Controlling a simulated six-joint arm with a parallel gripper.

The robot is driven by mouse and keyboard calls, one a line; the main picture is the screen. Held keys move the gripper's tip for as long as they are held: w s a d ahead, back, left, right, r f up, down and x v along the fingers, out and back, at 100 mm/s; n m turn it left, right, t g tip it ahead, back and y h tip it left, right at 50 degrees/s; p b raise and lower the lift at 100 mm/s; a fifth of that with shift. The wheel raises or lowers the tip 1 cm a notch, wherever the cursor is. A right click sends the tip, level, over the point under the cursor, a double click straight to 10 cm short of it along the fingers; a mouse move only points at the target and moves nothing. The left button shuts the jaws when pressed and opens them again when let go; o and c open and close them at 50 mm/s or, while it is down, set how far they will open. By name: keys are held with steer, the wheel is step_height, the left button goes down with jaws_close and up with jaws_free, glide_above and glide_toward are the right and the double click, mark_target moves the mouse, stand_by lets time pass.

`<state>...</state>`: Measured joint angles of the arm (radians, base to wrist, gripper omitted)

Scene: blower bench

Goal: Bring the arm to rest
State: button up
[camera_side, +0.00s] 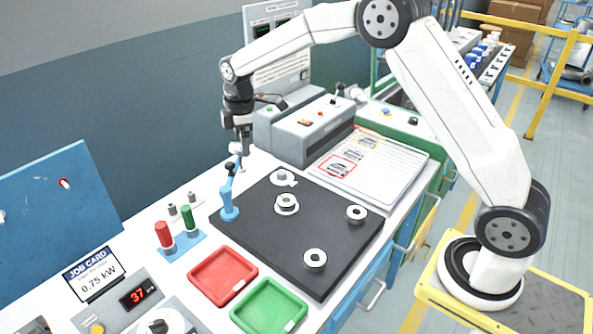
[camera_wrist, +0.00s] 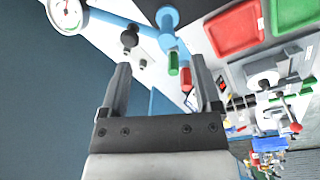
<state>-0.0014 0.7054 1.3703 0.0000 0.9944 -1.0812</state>
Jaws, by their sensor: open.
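My gripper (camera_side: 241,148) hangs from the arm at the left of the bench in the side view, above and behind the blue stand (camera_side: 229,210). In the wrist view the two dark fingers of my gripper (camera_wrist: 160,66) are spread apart with nothing held between them. The blue stand (camera_wrist: 167,20) and a white dial gauge (camera_wrist: 67,12) show beyond the fingers there. In the side view the gripper partly overlaps the top of the stand, and I cannot tell how much clearance lies between them.
A black mat (camera_side: 255,225) carries several metal round parts. A red tray (camera_side: 222,296) and a green tray (camera_side: 245,323) lie in front. Red (camera_side: 164,233) and green (camera_side: 187,217) cylinders stand at left.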

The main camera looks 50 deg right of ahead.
steer(key=s+f+m+t, duration=0.1)
steer(key=s+f+m, duration=0.2)
steer(key=s+m, duration=0.9)
steer(key=s, duration=1.5)
steer(key=shift+s+t, duration=0.15)
steer(key=shift+t, duration=0.25)
